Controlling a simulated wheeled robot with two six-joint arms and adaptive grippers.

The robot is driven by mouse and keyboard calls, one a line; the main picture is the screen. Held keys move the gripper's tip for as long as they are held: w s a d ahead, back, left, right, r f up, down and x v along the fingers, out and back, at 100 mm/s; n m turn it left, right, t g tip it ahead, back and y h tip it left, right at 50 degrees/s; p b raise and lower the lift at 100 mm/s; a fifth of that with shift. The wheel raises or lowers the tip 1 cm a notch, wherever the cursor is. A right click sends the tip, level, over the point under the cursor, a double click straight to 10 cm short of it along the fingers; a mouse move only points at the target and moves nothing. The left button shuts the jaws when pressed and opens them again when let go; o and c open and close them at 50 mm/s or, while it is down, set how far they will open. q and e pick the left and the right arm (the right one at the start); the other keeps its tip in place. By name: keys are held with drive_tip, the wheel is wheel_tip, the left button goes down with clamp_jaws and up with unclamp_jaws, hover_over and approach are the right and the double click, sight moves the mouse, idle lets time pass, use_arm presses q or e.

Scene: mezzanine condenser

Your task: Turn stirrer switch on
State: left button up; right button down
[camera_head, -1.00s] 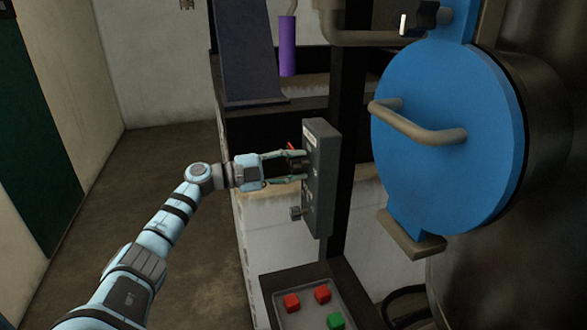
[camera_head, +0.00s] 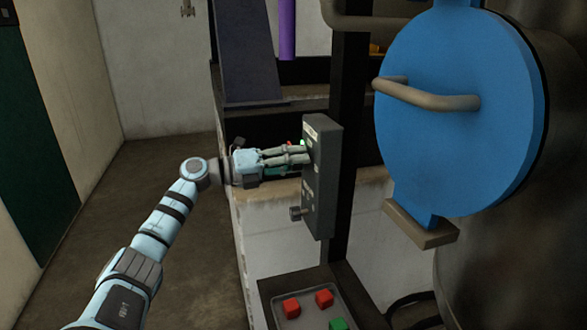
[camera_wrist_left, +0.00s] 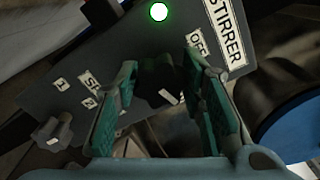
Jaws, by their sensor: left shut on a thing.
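The grey control box (camera_head: 324,185) is fixed to a dark post in the head view. It also fills much of the left wrist view (camera_wrist_left: 75,95), with a STIRRER label (camera_wrist_left: 224,33) at upper right. The stirrer switch (camera_wrist_left: 160,75) is a dark knob between my left fingers in the wrist view; the fingers hide it in the head view. My left gripper (camera_head: 303,155) is shut on this knob, with the wrist rolled. A lamp (camera_wrist_left: 159,12) by the label glows green. My right gripper is not in view.
A second knob (camera_head: 297,213) sits lower on the box. A tray (camera_head: 279,315) with red and green blocks lies below. The large blue round door (camera_head: 450,140) with its handle (camera_head: 425,97) stands close on the right. Open floor (camera_head: 165,190) lies left.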

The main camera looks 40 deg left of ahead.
use_arm(q)
drive_tip(key=shift+m+b, duration=0.7)
drive_tip(key=shift+m, duration=0.8)
drive_tip(key=o, duration=1.1)
drive_tip(key=shift+o, duration=0.2)
drive_tip(key=v, duration=0.7)
drive_tip(key=shift+s+a, duration=0.2)
drive_tip(key=shift+s, duration=0.05)
